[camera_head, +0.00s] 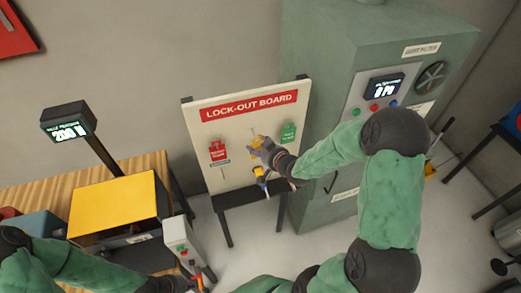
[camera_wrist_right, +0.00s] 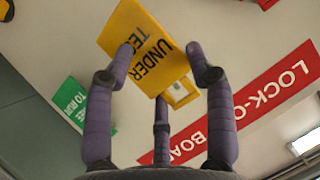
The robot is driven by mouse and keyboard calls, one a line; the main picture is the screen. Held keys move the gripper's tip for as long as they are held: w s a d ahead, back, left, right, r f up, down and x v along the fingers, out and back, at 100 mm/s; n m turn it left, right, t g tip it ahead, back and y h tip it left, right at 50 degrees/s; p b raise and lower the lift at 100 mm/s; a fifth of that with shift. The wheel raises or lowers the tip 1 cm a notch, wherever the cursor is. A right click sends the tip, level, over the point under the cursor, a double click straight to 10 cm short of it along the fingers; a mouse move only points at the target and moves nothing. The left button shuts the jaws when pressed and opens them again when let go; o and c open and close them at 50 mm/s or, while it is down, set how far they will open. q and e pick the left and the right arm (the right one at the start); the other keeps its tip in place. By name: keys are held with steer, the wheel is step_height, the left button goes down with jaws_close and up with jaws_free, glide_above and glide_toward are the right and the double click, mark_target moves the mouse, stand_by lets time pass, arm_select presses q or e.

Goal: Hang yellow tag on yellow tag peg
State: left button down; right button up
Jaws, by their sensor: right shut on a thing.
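The yellow tag (camera_head: 256,142), lettered "UNDER TEST" in the right wrist view (camera_wrist_right: 146,42), is between the fingers of my right gripper (camera_head: 266,151). The fingers are shut on it, and it is tilted in front of the lock-out board (camera_head: 236,118). A small yellow piece with a pale centre (camera_wrist_right: 182,94) shows just behind the tag in the wrist view. The yellow tag's peg cannot be made out; the tag and fingers cover that area. I cannot tell whether the tag touches the board. My left gripper (camera_head: 172,285) is at the bottom edge, its fingers unclear.
A red tag (camera_head: 217,151) hangs on the board's left and a green tag (camera_head: 289,133) on its right. A small yellow-and-blue item (camera_head: 261,175) is below my right gripper. A green cabinet (camera_head: 330,60) stands right; a wooden bench (camera_head: 150,163) with a yellow-topped box (camera_head: 113,203) stands left.

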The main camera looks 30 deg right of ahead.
steer(key=shift+w+d+f, duration=0.1)
steer(key=shift+w+d, duration=0.05)
steer(key=shift+w, duration=0.5)
steer(key=shift+w+d, duration=0.1)
steer(key=shift+w, duration=0.55)
steer(key=shift+w+d+f+b, duration=0.15)
steer(key=shift+w+f+b, duration=0.4)
steer(key=shift+b, duration=0.4)
steer(key=shift+r, duration=0.1)
steer(key=o, duration=1.2)
